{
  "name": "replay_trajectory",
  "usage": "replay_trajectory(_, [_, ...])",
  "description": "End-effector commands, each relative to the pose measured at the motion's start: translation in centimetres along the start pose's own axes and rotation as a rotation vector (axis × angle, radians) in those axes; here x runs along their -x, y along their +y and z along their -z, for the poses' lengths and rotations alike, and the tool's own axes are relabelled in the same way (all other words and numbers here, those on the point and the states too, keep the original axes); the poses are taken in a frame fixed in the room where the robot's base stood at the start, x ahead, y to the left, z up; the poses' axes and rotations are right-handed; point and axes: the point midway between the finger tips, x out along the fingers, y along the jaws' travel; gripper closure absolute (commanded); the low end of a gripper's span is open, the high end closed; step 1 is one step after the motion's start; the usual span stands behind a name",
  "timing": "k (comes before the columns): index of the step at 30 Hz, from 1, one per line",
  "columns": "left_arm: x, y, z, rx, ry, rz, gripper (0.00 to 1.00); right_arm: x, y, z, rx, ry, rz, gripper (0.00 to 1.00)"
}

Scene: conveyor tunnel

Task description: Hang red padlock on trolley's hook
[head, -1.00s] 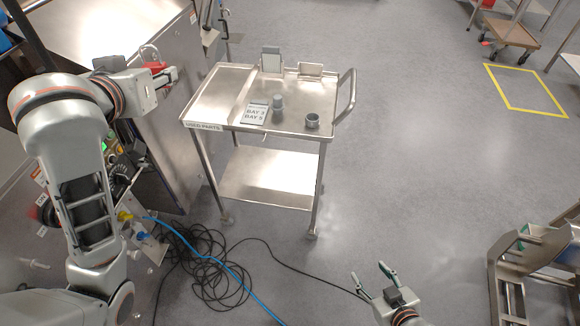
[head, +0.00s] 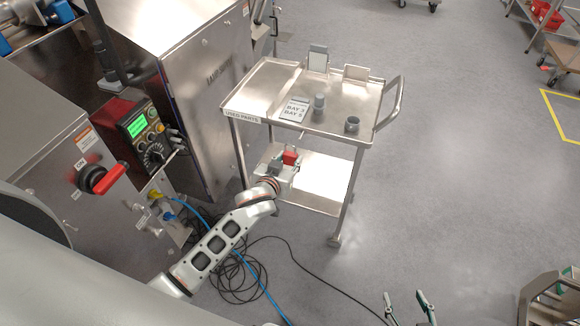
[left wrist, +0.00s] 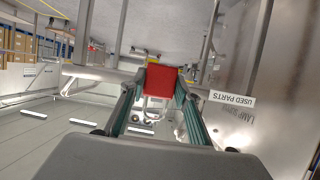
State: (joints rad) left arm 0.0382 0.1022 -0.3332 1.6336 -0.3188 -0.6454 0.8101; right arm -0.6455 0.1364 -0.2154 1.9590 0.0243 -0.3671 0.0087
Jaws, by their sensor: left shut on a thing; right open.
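The red padlock (head: 290,156) is held by my left gripper (head: 286,164), below the front edge of the trolley (head: 262,98) and in front of its lower shelf. In the left wrist view the padlock's red body (left wrist: 161,78) sits between the green-sided fingers, with its metal shackle visible below the body. A small hook (head: 302,134) seems to hang under the trolley's front edge, a little above and right of the padlock; they look apart. In the left wrist view I cannot pick out the hook clearly. My right gripper (head: 408,306) is open and empty at the bottom.
The trolley top holds a bay label card (head: 294,109), a grey cylinder (head: 319,102), a dark ring (head: 352,124) and two upright plates. A steel cabinet (head: 205,100) stands close on its left. Cables (head: 235,280) lie on the floor. The floor right of the trolley is clear.

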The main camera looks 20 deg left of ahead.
Motion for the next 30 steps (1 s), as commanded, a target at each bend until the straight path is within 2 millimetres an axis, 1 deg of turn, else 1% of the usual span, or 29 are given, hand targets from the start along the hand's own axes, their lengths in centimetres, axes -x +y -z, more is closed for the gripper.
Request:
replay_trajectory(1, [-0.1, 0.2, -0.8, -0.003, 0.000, -0.009, 1.00, 0.0, 0.0, 0.0, 0.001, 0.001, 0.000, 0.49])
replay_trajectory(2, [-0.1, 0.3, -1.1, -0.005, 0.001, -0.014, 1.00, 0.0, 0.0, 0.0, 0.001, 0.002, 0.000, 0.49])
replay_trajectory(5, [-0.4, 0.5, -1.6, -0.008, 0.004, -0.023, 1.00, 0.0, 0.1, 0.1, 0.002, 0.005, 0.000, 0.49])
replay_trajectory(12, [-2.2, 0.6, -1.0, -0.008, 0.005, -0.024, 1.00, -0.6, 0.0, -0.8, 0.002, 0.004, -0.001, 0.49])
replay_trajectory(18, [-3.2, 0.6, -0.6, -0.007, 0.003, -0.023, 1.00, -0.9, -0.1, -1.8, 0.002, -0.005, -0.001, 0.49])
replay_trajectory(22, [-3.3, 0.6, -0.4, -0.006, 0.003, -0.024, 1.00, -0.9, -0.1, -2.0, 0.003, -0.009, -0.001, 0.49])
replay_trajectory(30, [-3.3, 0.6, -0.3, -0.006, 0.003, -0.024, 1.00, -0.9, -0.1, -1.9, 0.003, -0.009, -0.001, 0.49])
